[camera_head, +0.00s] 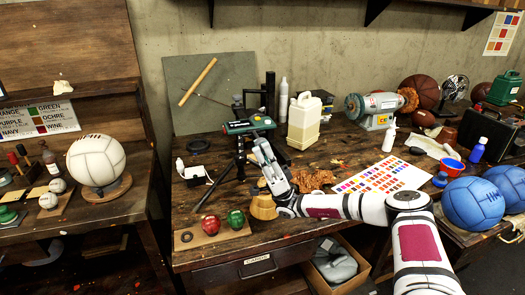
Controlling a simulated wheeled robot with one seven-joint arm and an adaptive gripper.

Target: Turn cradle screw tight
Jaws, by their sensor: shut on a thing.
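A green tool (250,125) with a dark front lies level in a cradle on top of a black tripod stand (240,160) on the workbench. My gripper (258,139) reaches up from the lower right, with its fingertips just under the right end of the green tool. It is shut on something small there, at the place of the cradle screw. The screw itself is hidden by the fingers and too small to make out. How far the screw is turned cannot be seen.
A cream jug (304,122) and a bench grinder (376,110) stand behind and right. A color chart (384,177) lies right of my arm. A red ball (210,224) and a green ball (236,219) sit on a board at the front. Blue balls (473,203) lie at the right.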

